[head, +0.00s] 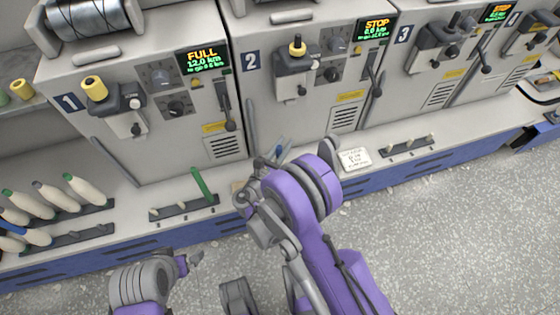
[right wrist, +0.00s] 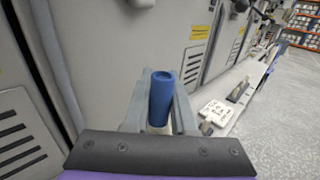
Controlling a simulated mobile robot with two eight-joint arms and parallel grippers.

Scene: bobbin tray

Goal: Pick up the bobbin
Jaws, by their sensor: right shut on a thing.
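A blue bobbin (right wrist: 161,98) stands upright between the fingers of my right gripper (right wrist: 160,122) in the right wrist view. The gripper is shut on it, and a pale part shows just below the blue tube. In the head view my right gripper (head: 277,152) is in front of unit 2, close to the ledge, and my own arm hides most of it. Only a bit of blue (head: 284,145) shows there. My left gripper (head: 192,260) is low in the head view, apart from everything, and its fingers are too small to read.
A peg rack with a green tube (head: 202,184) stands on the ledge left of my right arm. White bobbins (head: 85,189) with coloured tips stand at far left. A white label card (head: 354,159) and another peg rack (head: 408,147) lie to the right. Machine fronts rise behind.

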